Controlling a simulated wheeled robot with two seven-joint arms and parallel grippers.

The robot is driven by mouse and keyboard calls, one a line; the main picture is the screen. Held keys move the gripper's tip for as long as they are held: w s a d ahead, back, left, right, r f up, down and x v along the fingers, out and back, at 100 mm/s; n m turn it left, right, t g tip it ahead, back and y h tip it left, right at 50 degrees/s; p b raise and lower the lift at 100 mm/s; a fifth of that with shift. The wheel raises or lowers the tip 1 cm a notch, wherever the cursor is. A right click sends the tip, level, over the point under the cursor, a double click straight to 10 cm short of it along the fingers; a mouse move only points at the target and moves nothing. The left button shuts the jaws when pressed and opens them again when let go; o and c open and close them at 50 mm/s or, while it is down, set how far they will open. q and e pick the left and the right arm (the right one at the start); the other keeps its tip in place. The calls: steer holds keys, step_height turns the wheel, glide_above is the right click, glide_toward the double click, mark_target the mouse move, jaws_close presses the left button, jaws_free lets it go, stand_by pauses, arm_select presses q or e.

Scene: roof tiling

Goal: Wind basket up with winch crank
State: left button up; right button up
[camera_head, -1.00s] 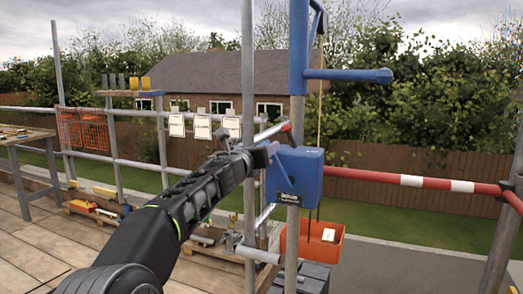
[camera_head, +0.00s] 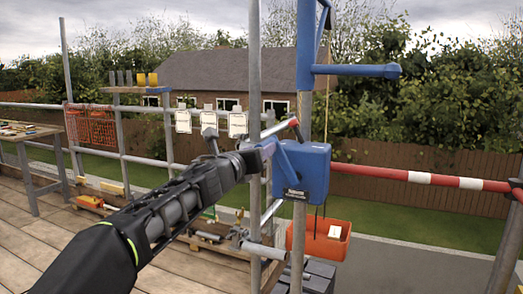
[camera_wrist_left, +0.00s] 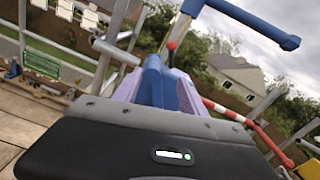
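The blue winch (camera_head: 315,170) is fixed to an upright scaffold pole. A blue crank arm (camera_head: 286,163) slants up and left from its front to my left gripper (camera_head: 266,150). In the left wrist view, the pale purple fingers (camera_wrist_left: 157,92) stand on both sides of a blue part (camera_wrist_left: 154,78) and appear closed on it; the exact contact is hidden. A red-tipped lever (camera_head: 294,122) is just above the winch and shows in the wrist view (camera_wrist_left: 171,46). The orange basket (camera_head: 318,242) hangs below the winch with a pale item inside. My right gripper is not in view.
A blue hoist arm (camera_head: 355,70) juts right from the pole above. A red-and-white rail (camera_head: 420,178) runs right from the winch. Another upright pole (camera_head: 253,80) stands close to my left wrist. A workbench (camera_head: 35,135) is at far left; open planks lie between.

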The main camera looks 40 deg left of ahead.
arm_select(q)
steer(key=shift+s, duration=0.1)
steer(key=p+v, duration=0.1)
steer(key=v, duration=0.7)
steer(key=shift+s+d, duration=0.2)
steer(key=shift+s, duration=0.15)
stand_by(0.5)
stand_by(0.4)
